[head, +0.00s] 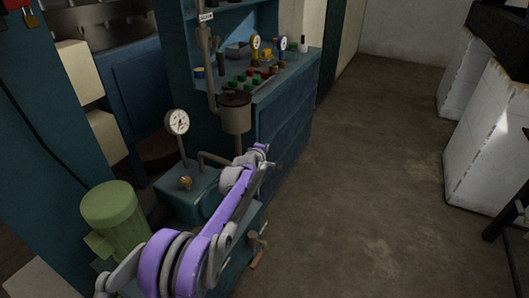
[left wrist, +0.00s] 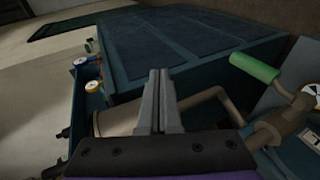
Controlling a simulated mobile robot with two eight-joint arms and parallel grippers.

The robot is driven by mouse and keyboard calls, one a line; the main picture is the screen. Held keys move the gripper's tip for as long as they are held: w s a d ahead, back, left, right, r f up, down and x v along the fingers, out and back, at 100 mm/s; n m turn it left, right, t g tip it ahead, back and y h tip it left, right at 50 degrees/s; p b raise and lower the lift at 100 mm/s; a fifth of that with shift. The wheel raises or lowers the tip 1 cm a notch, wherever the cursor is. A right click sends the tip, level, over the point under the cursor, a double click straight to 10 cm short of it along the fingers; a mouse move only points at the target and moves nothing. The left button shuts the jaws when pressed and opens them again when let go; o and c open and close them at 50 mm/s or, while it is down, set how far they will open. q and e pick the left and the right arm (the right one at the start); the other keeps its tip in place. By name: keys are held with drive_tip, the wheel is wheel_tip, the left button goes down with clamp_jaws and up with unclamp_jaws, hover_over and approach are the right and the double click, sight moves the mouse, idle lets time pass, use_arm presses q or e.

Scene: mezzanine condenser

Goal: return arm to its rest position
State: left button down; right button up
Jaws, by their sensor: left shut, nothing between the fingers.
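My left arm, purple and grey, reaches from the bottom left of the head view toward the blue console. Its gripper (head: 275,165) is small and partly hidden at the arm's far end, in front of the console's side. In the left wrist view the two grey fingers (left wrist: 158,100) lie together, shut and empty. They point toward the dark blue panelled side of the console (left wrist: 190,42), and a beige pipe and cylinder (left wrist: 130,122) lie behind them. I cannot tell the exact gap to these. My right gripper is not in view.
The console (head: 285,115) carries gauges and coloured buttons. A grey cup-shaped vessel (head: 235,112), a dial gauge (head: 177,122) and a green motor (head: 110,215) stand close to my left arm. A green-handled valve (left wrist: 255,68) shows in the wrist view. Open floor (head: 360,190) lies to the right.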

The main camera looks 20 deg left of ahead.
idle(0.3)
use_arm(q)
drive_tip(key=s+d+r+m+g+h, duration=0.1)
drive_tip(key=s+d+m+g, duration=0.15)
drive_tip(key=s, duration=0.65)
drive_tip(key=s+d+r+m+g, duration=0.1)
drive_tip(key=s+d+m, duration=0.3)
drive_tip(key=s, duration=0.4)
drive_tip(key=s+d+r+m+g+h, duration=0.1)
drive_tip(key=s+d+m, duration=0.2)
drive_tip(key=s, duration=0.6)
drive_tip(key=s+d+f+m+g, duration=0.15)
drive_tip(key=s+f+m, duration=0.3)
drive_tip(key=s, duration=1.05)
drive_tip(key=s+f+m+g, duration=0.3)
drive_tip(key=s+f+m, duration=0.15)
drive_tip(key=s, duration=1.05)
wheel_tip(320, 180, up, 21)
drive_tip(key=w+t+p, duration=0.1)
drive_tip(key=w+p, duration=0.1)
drive_tip(key=p, duration=1.7)
drive_tip(key=shift+w+r+y, duration=0.15)
drive_tip(key=shift+y, duration=0.25)
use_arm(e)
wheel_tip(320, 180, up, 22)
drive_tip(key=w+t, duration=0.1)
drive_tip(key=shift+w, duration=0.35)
